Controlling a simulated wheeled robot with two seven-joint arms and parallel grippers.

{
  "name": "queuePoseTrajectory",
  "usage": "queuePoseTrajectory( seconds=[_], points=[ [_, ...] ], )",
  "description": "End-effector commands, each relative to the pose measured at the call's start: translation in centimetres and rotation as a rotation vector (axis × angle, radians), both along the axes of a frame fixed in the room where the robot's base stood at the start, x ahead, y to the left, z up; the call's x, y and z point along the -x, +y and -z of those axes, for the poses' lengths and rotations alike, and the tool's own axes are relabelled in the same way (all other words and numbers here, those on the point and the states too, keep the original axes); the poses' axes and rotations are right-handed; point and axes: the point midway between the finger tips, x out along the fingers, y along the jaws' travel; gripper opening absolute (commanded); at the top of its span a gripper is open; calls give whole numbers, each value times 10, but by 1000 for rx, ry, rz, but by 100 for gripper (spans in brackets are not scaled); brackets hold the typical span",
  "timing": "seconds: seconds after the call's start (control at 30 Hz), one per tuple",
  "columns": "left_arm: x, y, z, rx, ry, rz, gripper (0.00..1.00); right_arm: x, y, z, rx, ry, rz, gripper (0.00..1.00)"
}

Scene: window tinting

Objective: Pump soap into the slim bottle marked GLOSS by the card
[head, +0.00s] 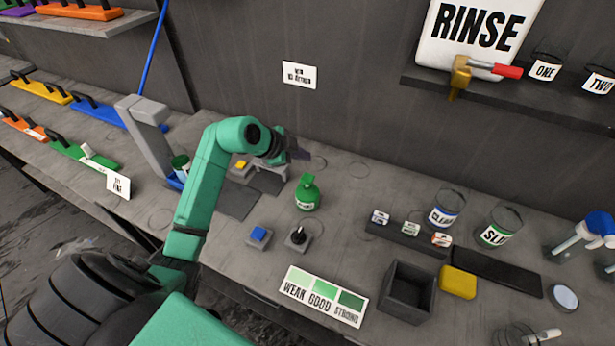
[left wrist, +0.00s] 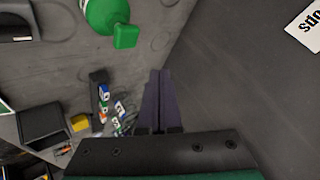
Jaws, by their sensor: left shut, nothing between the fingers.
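A green bottle (head: 307,195) with a white label stands near the middle of the bench. Its label is too small to read; its green top (left wrist: 125,37) also shows in the left wrist view. A card (head: 322,296) reading WEAK GOOD STRONG lies in front of it. I cannot make out the word GLOSS anywhere. Several small labelled containers (head: 411,228) stand on a dark rack to the right. My left gripper (head: 300,153) is shut and empty, above the bench near the wall, behind the green bottle. Its closed fingers (left wrist: 158,95) show in the left wrist view. My right gripper is not in view.
A blue button (head: 259,235) and black knob (head: 298,237) sit at centre. A grey post (head: 148,125) stands left.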

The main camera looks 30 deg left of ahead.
Motion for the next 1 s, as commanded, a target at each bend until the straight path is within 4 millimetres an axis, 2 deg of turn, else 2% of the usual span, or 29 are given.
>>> queuePoseTrajectory(
  seconds=[0.83,0.93,1.0],
  points=[
    [-1,0,0,-9,-5,10,0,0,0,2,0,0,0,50],
    [-5,-4,-2,-85,-48,102,0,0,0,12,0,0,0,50],
    [-11,-9,-6,-205,-112,238,0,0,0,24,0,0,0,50]
  ],
)
